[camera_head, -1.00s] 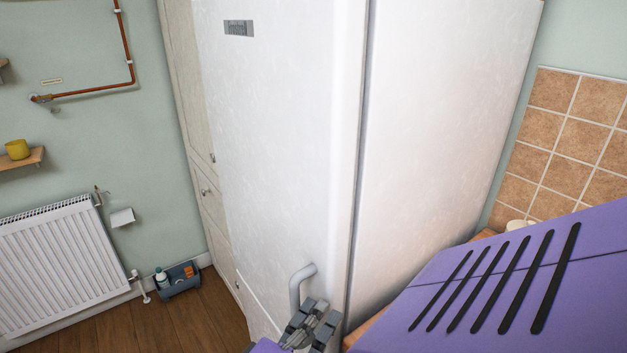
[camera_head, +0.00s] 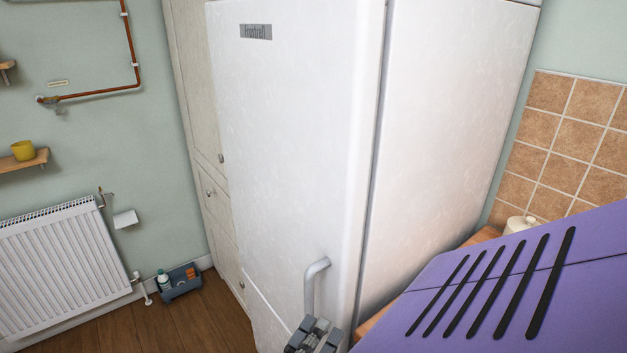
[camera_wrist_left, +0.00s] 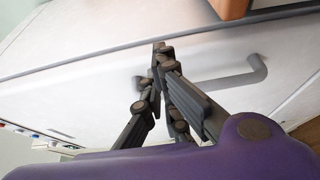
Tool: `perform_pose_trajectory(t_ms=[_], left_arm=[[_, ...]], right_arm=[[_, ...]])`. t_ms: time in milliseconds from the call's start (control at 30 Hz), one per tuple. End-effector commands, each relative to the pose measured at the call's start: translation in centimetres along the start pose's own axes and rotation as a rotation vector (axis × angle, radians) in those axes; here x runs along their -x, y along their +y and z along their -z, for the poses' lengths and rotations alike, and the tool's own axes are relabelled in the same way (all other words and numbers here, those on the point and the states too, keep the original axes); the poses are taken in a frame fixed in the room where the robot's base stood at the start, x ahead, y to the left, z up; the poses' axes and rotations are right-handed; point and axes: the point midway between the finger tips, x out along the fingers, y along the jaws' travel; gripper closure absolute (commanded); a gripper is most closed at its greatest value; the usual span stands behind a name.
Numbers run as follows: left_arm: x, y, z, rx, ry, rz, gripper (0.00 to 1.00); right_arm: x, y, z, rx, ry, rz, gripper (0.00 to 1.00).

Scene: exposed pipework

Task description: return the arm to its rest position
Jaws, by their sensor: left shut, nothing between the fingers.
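My left gripper (camera_head: 314,337) is at the bottom edge of the head view, just below the fridge handle (camera_head: 313,287). In the left wrist view my left gripper (camera_wrist_left: 159,50) has its dark fingers together and holds nothing. The grey curved handle also shows in the left wrist view (camera_wrist_left: 240,76), to the right of the fingers. I cannot tell whether the fingers touch the white fridge (camera_head: 300,130). A purple part of my own body (camera_head: 560,270) fills the lower right of the head view. My right gripper is not in view.
A radiator (camera_head: 55,260) stands on the left wall, with a grey tool caddy (camera_head: 180,285) on the floor beside it. A cream cupboard (camera_head: 200,130) adjoins the fridge. Copper pipe (camera_head: 130,50) runs on the wall.

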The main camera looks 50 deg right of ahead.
Motion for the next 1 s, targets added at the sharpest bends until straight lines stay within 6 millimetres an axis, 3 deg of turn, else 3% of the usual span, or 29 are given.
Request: perform_pose_trajectory(t_ms=[100,300,800,867,1000], left_arm=[[1.7,-0.1,-2.3,0.004,0.0,-0.001,1.0],[3.5,-0.1,-4.7,0.002,0.0,-0.001,1.0],[4.1,0.1,-5.4,-0.056,0.004,-0.001,1.0],[4.2,-0.5,-4.6,-0.171,0.029,0.017,1.0],[6.9,-3.6,3.2,-0.513,0.219,0.156,1.0]], right_arm=[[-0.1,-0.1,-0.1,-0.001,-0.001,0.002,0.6],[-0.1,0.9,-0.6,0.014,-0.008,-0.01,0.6],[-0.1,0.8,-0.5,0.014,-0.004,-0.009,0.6],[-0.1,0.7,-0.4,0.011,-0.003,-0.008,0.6],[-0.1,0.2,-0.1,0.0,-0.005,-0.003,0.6]])
